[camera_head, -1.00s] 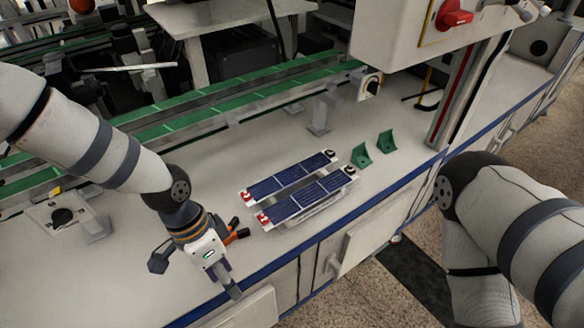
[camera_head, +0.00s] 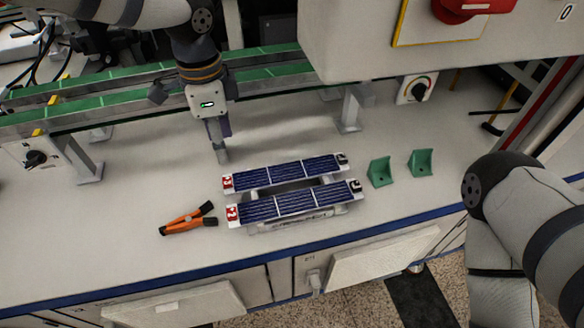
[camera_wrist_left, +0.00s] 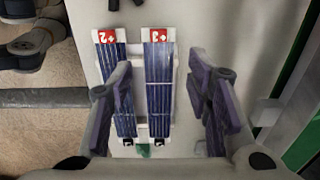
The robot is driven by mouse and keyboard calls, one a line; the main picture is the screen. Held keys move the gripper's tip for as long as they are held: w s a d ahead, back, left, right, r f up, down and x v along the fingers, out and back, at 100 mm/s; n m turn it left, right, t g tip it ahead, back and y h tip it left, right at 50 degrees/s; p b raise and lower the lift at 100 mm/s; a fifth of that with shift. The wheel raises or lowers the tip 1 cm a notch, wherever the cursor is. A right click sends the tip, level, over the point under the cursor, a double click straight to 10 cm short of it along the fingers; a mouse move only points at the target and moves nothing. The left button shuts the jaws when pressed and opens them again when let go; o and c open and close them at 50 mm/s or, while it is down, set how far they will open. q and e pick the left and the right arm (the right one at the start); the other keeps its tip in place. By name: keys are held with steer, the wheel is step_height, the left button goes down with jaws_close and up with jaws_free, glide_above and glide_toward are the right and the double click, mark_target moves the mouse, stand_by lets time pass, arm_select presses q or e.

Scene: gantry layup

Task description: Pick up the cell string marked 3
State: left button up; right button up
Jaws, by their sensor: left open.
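Two dark blue cell strings with white ends and red marks lie side by side on a pale holder (camera_head: 300,222). The cell string marked 3 (camera_head: 285,174) is the rear one; in the left wrist view its red end tag reads 3 (camera_wrist_left: 158,85). The string marked 2 (camera_head: 300,203) is in front, and also shows in the left wrist view (camera_wrist_left: 120,85). My left gripper (camera_head: 220,152) is open and empty above the table, just behind and left of string 3's red end. In the left wrist view its fingers (camera_wrist_left: 162,85) appear either side of string 3. My right gripper is out of view.
Orange-handled pliers (camera_head: 188,219) lie left of the strings. Two green brackets (camera_head: 380,172) (camera_head: 421,163) stand to the right. A green conveyor rail (camera_head: 110,97) runs behind. A white cabinet with a red switch (camera_head: 400,35) overhangs at back right.

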mark_target(228, 181)
arm_select(q)
steer(key=f, duration=0.9)
steer(key=shift+s+a+f+b, duration=0.25)
steer(key=shift+a+f+b, duration=0.05)
steer(key=shift+a+f, duration=0.1)
steer(key=shift+f, duration=0.45)
steer(key=shift+c, duration=0.6)
jaws_close()
